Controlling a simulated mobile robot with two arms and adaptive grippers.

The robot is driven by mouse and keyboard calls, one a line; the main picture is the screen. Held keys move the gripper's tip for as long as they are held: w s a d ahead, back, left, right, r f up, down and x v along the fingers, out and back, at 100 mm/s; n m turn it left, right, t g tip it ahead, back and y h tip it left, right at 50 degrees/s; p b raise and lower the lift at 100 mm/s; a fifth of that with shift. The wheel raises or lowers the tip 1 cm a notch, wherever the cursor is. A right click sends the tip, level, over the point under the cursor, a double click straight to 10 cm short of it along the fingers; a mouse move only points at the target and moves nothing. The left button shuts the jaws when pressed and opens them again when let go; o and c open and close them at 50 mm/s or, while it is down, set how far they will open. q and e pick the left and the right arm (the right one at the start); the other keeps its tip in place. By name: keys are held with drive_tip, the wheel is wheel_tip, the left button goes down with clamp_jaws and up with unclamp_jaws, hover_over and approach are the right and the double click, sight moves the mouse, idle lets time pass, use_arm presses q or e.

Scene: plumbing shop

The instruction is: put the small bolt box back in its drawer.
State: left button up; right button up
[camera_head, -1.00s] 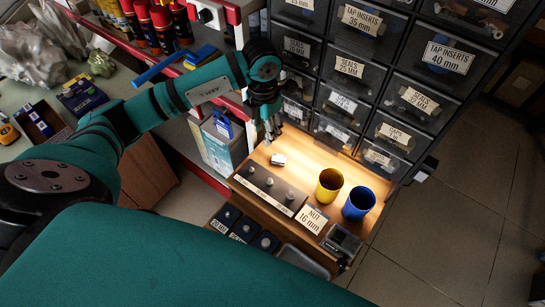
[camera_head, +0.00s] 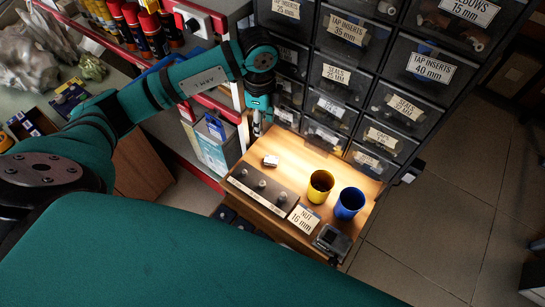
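My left gripper (camera_head: 258,126) points down at the back left corner of the lit wooden shelf (camera_head: 300,158), in front of the drawer cabinet. Its fingers are small and seen edge-on, so I cannot tell whether they are open or hold anything. A small white box-like piece (camera_head: 270,161) lies on the shelf just in front and to the right of the gripper, apart from it; I cannot tell if it is the bolt box. Small dark boxes (camera_head: 225,214) show below the shelf's front left edge, largely hidden by my own body. My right gripper is not in view.
A yellow cup (camera_head: 320,186) and a blue cup (camera_head: 349,203) stand on the shelf's right. A strip with several metal knobs (camera_head: 262,184) and a "NUT 16 mm" label (camera_head: 301,217) line its front. Labelled drawers (camera_head: 347,77) rise behind. A carton (camera_head: 213,145) stands left.

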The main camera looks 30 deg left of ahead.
use_arm(q)
drive_tip(key=p, duration=0.1)
hover_over(265, 158)
wheel_tip(265, 158, down, 12)
drive_tip(key=shift+s+a+r, duration=0.1)
drive_tip(key=shift+s, duration=0.05)
drive_tip(key=shift+w+f+p, duration=0.15)
drive_tip(key=shift+f, duration=1.25)
drive_tip(key=shift+w+f+p, duration=0.1)
drive_tip(key=shift+f+p, duration=0.05)
drive_tip(key=shift+f, duration=1.25)
clamp_jaws()
